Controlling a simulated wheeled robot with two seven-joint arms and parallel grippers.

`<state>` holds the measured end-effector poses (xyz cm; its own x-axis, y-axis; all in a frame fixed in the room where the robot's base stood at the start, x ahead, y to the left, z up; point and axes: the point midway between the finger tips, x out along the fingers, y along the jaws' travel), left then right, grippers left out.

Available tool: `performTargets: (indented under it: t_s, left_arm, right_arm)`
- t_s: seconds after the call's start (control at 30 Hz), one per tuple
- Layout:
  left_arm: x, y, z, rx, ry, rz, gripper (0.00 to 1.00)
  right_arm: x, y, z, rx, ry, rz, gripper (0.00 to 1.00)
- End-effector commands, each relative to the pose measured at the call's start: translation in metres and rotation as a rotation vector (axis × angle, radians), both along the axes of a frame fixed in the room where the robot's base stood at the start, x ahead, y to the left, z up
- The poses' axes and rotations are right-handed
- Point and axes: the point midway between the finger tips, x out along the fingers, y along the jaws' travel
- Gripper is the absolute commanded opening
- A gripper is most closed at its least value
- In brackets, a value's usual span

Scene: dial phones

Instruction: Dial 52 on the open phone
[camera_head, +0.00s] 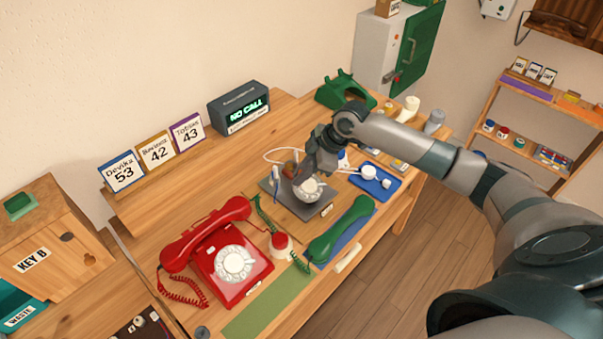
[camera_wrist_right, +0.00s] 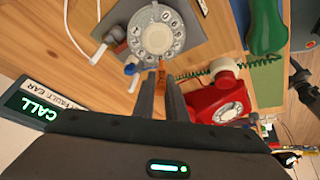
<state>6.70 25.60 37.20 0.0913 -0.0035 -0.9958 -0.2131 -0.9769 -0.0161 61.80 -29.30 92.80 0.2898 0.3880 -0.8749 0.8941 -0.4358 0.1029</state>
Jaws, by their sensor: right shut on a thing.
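The open phone (camera_head: 277,193) is a dark grey base with an exposed white dial (camera_head: 309,188). In the right wrist view its dial (camera_wrist_right: 158,32) shows large, with finger holes and digits. My right gripper (camera_head: 300,172) is just above the dial's back left side in the head view. In the wrist view its fingers (camera_wrist_right: 161,74) are closed on a small orange piece (camera_wrist_right: 161,66), beside the dial's rim. I cannot tell whether the piece touches the dial. My left gripper is not in view.
A red phone (camera_head: 212,255) stands at the left. A green handset (camera_head: 340,230) lies at the right; a green phone (camera_head: 343,91) stands behind. A blue tray (camera_head: 376,181) holds small white items.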

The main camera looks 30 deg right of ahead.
Motion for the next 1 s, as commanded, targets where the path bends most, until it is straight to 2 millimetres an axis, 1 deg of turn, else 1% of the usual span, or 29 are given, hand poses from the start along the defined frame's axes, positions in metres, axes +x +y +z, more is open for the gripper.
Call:
performTargets:
  t_s: [0.17,1.0]
  left_arm:
    - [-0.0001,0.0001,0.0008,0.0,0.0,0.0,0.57]
    - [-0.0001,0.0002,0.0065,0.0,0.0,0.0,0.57]
  right_arm:
    - [0.0013,0.0007,-0.0032,0.0,0.001,0.0,0.0]
    - [0.0018,0.0006,-0.0038,0.0,0.0,0.0,0.0]
